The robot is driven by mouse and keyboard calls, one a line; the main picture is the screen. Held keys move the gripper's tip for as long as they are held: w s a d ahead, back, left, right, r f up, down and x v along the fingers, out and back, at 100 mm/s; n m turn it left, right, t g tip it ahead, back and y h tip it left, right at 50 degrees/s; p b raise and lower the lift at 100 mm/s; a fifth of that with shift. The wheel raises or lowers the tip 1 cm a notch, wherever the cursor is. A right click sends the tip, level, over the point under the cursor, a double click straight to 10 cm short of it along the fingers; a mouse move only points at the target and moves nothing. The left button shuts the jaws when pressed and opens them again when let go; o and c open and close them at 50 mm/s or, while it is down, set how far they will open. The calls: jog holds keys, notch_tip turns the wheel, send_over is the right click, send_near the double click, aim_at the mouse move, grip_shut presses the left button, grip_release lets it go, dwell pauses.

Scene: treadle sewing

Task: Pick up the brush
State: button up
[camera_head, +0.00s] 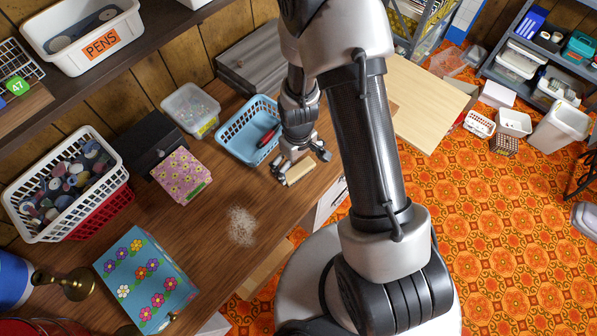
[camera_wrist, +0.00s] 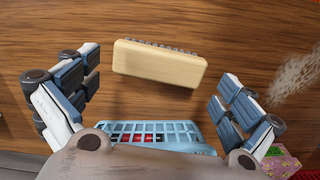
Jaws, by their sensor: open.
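The brush (camera_wrist: 158,66) has a pale wooden block back and dark bristles along one edge. It lies on the brown wooden bench (camera_head: 200,206). In the head view the brush (camera_head: 299,171) shows just beside my gripper (camera_head: 301,166), partly hidden by it. In the wrist view the two fingers of my gripper (camera_wrist: 158,98) are spread wide, with the brush between and a little beyond them. No contact with the brush is visible.
A blue basket (camera_head: 222,133) holding a red item stands left of my gripper. A pale dust patch (camera_head: 241,226) lies on the bench. A flowered pink box (camera_head: 182,175), a clear tub (camera_head: 190,108) and a white basket (camera_head: 98,160) stand further left. The bench edge is close by.

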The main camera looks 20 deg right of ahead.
aim_at(298, 169)
notch_tip(298, 169, down, 4)
jog(key=shift+f+b, duration=0.1)
jog(key=shift+b, duration=0.55)
jog(key=shift+c, duration=0.4)
jog(key=c, duration=0.7)
jog(key=shift+r, duration=0.25)
notch_tip(298, 169, up, 20)
jog(key=p, duration=0.6)
jog(key=shift+f, duration=0.1)
